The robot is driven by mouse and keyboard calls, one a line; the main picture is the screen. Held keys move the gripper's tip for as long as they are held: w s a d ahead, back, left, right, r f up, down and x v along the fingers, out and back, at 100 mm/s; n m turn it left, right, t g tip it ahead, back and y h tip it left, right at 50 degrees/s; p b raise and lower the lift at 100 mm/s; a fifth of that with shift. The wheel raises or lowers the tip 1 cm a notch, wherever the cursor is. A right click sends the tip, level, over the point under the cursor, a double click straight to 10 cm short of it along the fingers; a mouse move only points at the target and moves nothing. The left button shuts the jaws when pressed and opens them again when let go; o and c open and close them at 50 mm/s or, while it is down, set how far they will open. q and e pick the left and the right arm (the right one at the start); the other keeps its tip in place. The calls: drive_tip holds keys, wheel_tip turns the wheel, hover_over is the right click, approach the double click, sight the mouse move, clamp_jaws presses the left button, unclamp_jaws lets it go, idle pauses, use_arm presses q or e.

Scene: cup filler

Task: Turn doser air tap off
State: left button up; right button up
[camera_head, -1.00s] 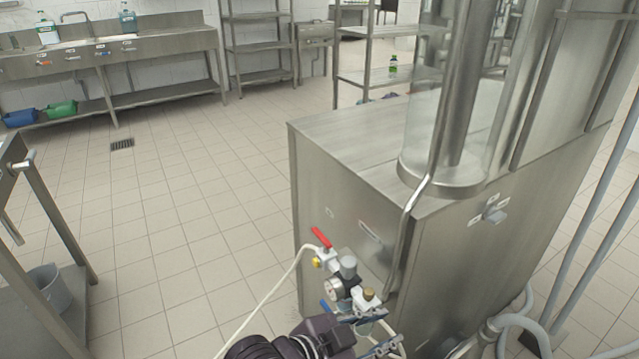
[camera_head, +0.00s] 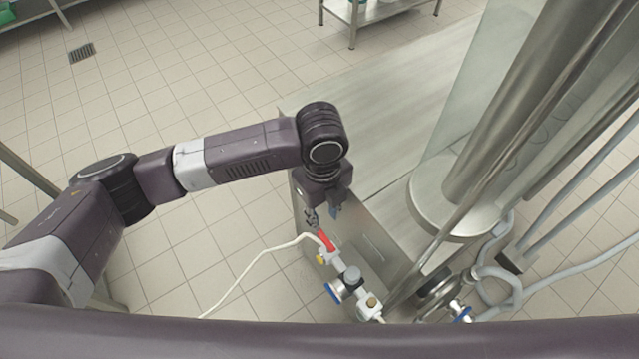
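The air tap is a short red lever (camera_head: 326,239) on a white fitting at the front of the steel doser cabinet, in the lower middle of the head view. My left arm comes in from the left, and its gripper (camera_head: 323,214) points down just above the lever. Its two fingers are apart, close to the lever's upper end. I cannot tell whether they touch it. I cannot make out my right gripper.
A white hose (camera_head: 255,265) curves off to the left. The steel column (camera_head: 520,130) and grey pipes (camera_head: 580,205) crowd the right. The tiled floor at left is open.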

sight(321, 233)
use_arm(q)
drive_tip(key=shift+w+a+r, duration=0.3)
drive_tip(key=shift+w+a, duration=0.1)
drive_tip(key=shift+w, duration=0.05)
drive_tip(key=shift+s+f, duration=0.85)
drive_tip(key=shift+f, duration=0.3)
drive_tip(key=f, duration=0.4)
drive_tip(key=shift+w+f+p, duration=0.3)
drive_tip(key=shift+w+p, duration=0.05)
drive_tip(key=shift+p, duration=0.05)
drive_tip(key=shift+s+d+f, duration=0.1)
drive_tip(key=shift+f, duration=0.05)
drive_tip(key=shift+c, duration=0.2)
clamp_jaws()
